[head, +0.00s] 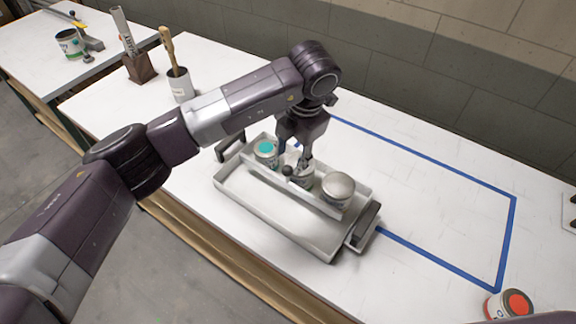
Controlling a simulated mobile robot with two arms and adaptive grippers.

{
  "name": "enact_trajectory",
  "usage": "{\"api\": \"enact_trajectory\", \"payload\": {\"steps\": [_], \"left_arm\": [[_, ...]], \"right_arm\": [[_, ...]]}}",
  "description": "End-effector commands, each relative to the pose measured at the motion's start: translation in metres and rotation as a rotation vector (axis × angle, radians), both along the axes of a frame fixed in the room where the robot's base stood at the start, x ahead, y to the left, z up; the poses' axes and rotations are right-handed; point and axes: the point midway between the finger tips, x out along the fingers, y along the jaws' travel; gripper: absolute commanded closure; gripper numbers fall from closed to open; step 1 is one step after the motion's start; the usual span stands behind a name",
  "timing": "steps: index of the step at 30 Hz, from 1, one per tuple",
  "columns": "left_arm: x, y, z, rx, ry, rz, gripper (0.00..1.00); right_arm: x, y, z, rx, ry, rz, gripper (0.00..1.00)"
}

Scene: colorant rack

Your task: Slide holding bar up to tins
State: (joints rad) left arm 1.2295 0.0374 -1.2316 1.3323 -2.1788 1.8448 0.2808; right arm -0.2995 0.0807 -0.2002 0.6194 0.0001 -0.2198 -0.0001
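A grey metal tray (260,212) with raised rims and dark end handles lies on the white table. In it stand a tin with a teal lid (266,148), a tin with a plain grey lid (338,186) and a partly hidden tin (302,178) between them. The holding bar (315,203) is a long light strip in front of the tins, with a small dark knob (288,170) near its middle. My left gripper (297,158) points down over the middle tin, close behind the knob. Its fingertips are too small to read, and contact is unclear. My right gripper is out of view.
Blue tape (440,161) outlines an area of the table right of the tray, mostly clear. An orange-topped tin (514,303) stands at the lower right. A white cup with a brush (181,86) and a brown holder (141,68) stand at the upper left.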

Motion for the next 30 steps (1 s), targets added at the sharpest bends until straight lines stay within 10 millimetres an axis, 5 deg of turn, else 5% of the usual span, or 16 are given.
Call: {"api": "enact_trajectory", "payload": {"steps": [9,30], "left_arm": [[-0.007,-0.006,0.045,0.0,-0.001,0.0,0.6],[-0.007,-0.007,0.049,0.0,0.0,0.0,0.6]], "right_arm": [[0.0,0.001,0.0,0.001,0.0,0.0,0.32],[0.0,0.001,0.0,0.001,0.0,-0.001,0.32]]}}
